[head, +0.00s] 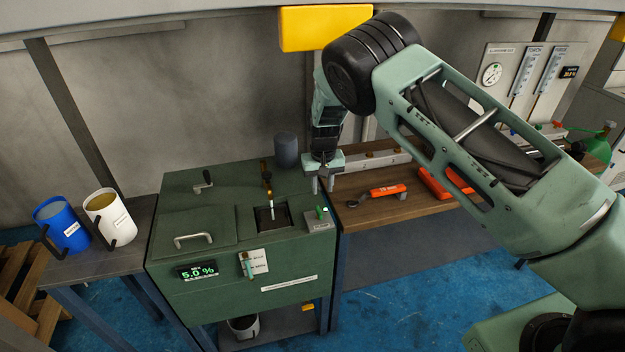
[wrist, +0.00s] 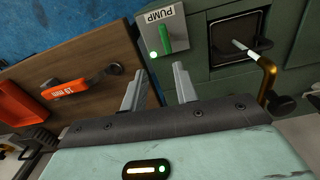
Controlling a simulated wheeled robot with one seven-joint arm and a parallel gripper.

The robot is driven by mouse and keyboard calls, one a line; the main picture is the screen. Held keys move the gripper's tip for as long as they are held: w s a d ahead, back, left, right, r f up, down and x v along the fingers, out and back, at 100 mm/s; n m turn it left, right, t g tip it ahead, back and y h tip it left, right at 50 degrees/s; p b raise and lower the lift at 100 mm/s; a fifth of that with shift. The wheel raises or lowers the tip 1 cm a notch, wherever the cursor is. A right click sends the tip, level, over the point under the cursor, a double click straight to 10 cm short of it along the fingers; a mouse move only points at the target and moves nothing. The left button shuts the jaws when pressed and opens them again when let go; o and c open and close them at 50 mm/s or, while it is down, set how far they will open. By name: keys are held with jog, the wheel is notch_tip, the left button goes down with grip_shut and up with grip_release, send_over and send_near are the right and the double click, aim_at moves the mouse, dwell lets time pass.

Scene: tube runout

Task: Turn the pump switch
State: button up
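The pump switch is a green lever (head: 321,212) on a grey plate at the right front of the green machine's top. In the wrist view the green lever (wrist: 166,37) stands on the plate marked PUMP (wrist: 161,17), with a lit green lamp (wrist: 154,54) beside it. My gripper (head: 322,184) is above and behind the switch in the head view. In the wrist view my gripper (wrist: 158,80) has its two fingers apart with nothing between them. The lever is beyond the fingertips and not touched.
The green machine (head: 240,285) has a square opening with a bent pipe (head: 267,178) left of the switch. A display (head: 197,270) reads 5.0 %. An orange-handled tool (head: 388,190) lies on the wooden bench at right. Blue (head: 65,228) and white (head: 112,222) jugs stand at left.

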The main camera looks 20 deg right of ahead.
aim_at(319, 210)
jog(key=shift+s+a+r+n, duration=0.3)
jog(key=shift+s+a, duration=0.25)
jog(key=shift+a, duration=0.15)
jog(key=shift+s+f+b, duration=0.15)
jog(key=shift+f+b, duration=1.65)
jog(key=shift+f, duration=1.95)
jog(key=shift+f, duration=0.1)
grip_shut()
